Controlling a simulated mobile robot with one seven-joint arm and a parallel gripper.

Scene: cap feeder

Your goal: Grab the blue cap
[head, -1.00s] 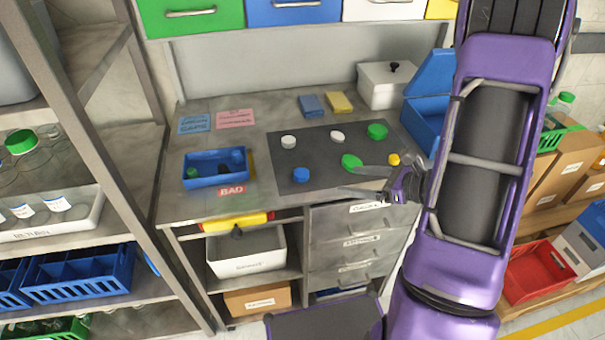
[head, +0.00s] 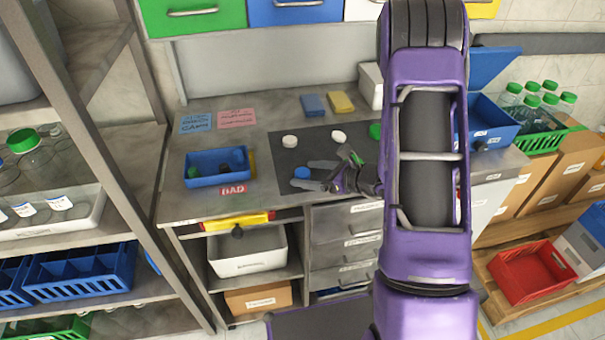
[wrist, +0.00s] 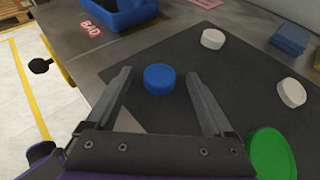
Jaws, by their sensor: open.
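The blue cap (head: 302,172) lies on the dark mat (head: 284,158) near its front left part. In the wrist view the blue cap (wrist: 160,79) sits between the two finger lines, near the fingertips, touching neither. My gripper (head: 308,175) is open and empty. Its fingers point left in the head view, one on the far side of the cap and one on the near side. In the wrist view my gripper (wrist: 158,82) shows both fingers spread apart. I cannot tell the exact height of the fingers above the mat.
White caps (head: 290,141) (head: 338,136) lie farther back on the mat. A green cap (wrist: 271,155) is close to the right finger in the wrist view. A blue bin (head: 216,181) and a red BAD label (head: 233,189) are left of the mat.

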